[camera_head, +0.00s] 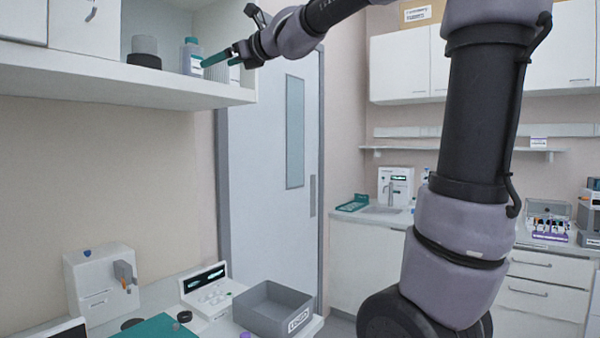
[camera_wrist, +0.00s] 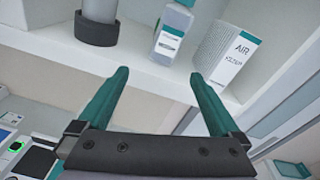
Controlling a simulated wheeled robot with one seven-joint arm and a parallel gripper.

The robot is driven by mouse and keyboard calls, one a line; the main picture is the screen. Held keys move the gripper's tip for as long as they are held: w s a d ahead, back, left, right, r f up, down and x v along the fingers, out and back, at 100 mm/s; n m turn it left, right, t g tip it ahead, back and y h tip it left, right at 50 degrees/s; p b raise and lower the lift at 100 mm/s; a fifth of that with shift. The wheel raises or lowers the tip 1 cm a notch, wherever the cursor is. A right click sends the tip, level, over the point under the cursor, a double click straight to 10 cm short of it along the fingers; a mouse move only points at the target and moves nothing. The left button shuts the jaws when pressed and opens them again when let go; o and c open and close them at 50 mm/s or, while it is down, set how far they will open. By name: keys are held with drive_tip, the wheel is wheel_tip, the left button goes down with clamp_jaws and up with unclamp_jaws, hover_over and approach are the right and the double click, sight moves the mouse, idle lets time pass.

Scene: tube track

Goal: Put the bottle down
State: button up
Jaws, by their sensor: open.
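The bottle (camera_head: 191,57) stands upright on the white wall shelf (camera_head: 120,83). It is grey with a teal cap and a white label with a teal band. In the head view my gripper (camera_head: 215,60) reaches in from the right at shelf height, in front of the bottle.
A grey cylinder with a dark base (camera_wrist: 97,25) stands left of the bottle. A white and teal box marked AIR (camera_wrist: 226,57) stands close on its right. Below are a counter with a grey bin (camera_head: 272,308) and a white device (camera_head: 102,282).

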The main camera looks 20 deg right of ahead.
drive_tip(key=s+d+f+n+g+h, duration=0.2)
drive_tip(key=s+d+f+n, duration=0.3)
drive_tip(key=f, duration=0.5)
drive_tip(key=s+d+f+n+g+h, duration=0.2)
drive_tip(key=s+d+f+n, duration=0.3)
drive_tip(key=s+f+n, duration=0.4)
drive_tip(key=s+d+f+n+g+h, duration=0.3)
drive_tip(key=s+d+f+n, duration=0.2)
drive_tip(key=s+f+n, duration=0.3)
wheel_tip(320, 180, down, 4)
drive_tip(key=s, duration=0.3)
drive_tip(key=shift+r+h, duration=0.15)
drive_tip(key=shift+h, duration=0.25)
